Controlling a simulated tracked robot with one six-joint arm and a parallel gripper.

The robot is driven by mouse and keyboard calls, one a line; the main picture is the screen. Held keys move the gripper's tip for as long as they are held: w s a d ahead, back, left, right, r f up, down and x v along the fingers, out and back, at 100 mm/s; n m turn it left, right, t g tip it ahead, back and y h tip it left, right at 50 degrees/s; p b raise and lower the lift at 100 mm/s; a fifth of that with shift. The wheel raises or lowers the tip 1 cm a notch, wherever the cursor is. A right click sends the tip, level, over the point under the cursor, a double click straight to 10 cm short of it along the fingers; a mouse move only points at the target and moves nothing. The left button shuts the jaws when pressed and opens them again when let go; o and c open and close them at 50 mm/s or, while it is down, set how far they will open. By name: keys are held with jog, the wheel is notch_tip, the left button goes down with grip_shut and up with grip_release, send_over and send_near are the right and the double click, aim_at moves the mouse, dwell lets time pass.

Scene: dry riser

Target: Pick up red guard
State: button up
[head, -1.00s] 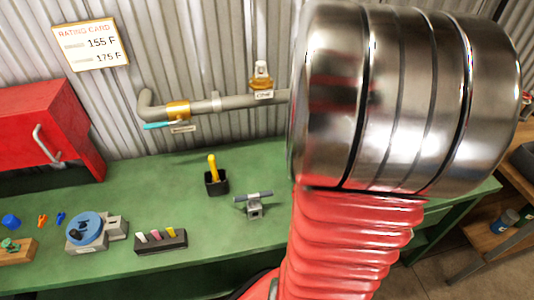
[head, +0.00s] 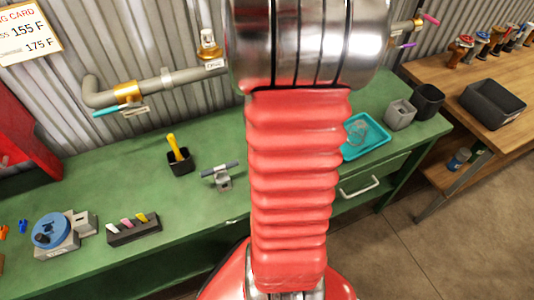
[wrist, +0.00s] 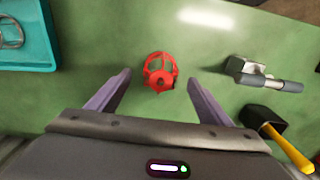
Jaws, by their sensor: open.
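The red guard (wrist: 161,71), a small open cage-like piece, lies on the green bench top (wrist: 205,50) in the wrist view. My gripper (wrist: 159,79) is open, with one grey-purple finger to the left and one to the right of the guard. The guard shows between and slightly beyond the fingertips, and nothing is held. How high the fingers are above the bench is hard to tell. In the head view the guard is not visible; my red arm covers the middle of the bench.
A small grey vise (head: 221,177) and a black cup (head: 181,161) with a yellow-handled tool stand left of my arm. A teal tray (head: 368,149) lies to its right. A pipe with valves (head: 168,82) runs along the back wall. Bench around the guard is clear.

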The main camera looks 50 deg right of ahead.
jog(key=shift+f, duration=0.4)
jog(key=shift+w+a+f, duration=0.1)
jog(key=shift+f, duration=2.55)
jog(key=c, duration=1.1)
jog(key=shift+r, duration=0.15)
jog(key=shift+c, duration=0.2)
notch_tip(320, 180, up, 10)
jog(key=shift+f, duration=0.1)
